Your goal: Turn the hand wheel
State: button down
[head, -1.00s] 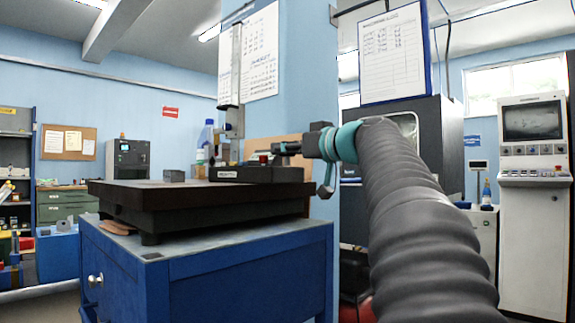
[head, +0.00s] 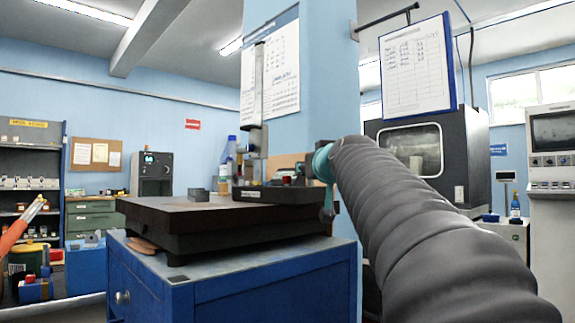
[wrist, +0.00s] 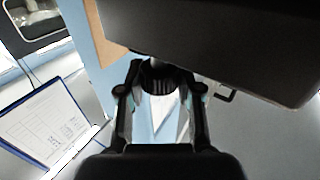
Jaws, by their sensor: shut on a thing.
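My gripper (wrist: 158,90) shows in the wrist view with its two fingers on either side of a dark ribbed round part, which looks like the hand wheel (wrist: 157,76). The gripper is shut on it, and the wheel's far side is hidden. A dark slab-like body fills the top of that view, close beyond the fingers. In the head view, a height gauge with a tall column (head: 257,90) and dark base (head: 275,195) stands on a dark surface plate (head: 200,216). My arm reaches its right end, hiding most of my gripper and the wheel.
The plate rests on a blue cabinet (head: 235,290). A small grey block (head: 199,195) lies on the plate, left of the gauge. A blue pillar (head: 330,75) rises behind it. An orange arm-like object (head: 22,225) stands at far left. A dark machine (head: 420,150) stands behind my arm.

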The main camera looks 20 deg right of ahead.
dwell(0.5)
jog(key=c, duration=0.7)
grip_release()
jog(key=shift+c, duration=0.2)
jog(key=s+a, duration=0.2)
jog(key=s, duration=0.9)
jog(key=shift+s, duration=0.35)
jog(key=shift+a+f, duration=0.1)
jog(key=shift+a, duration=0.05)
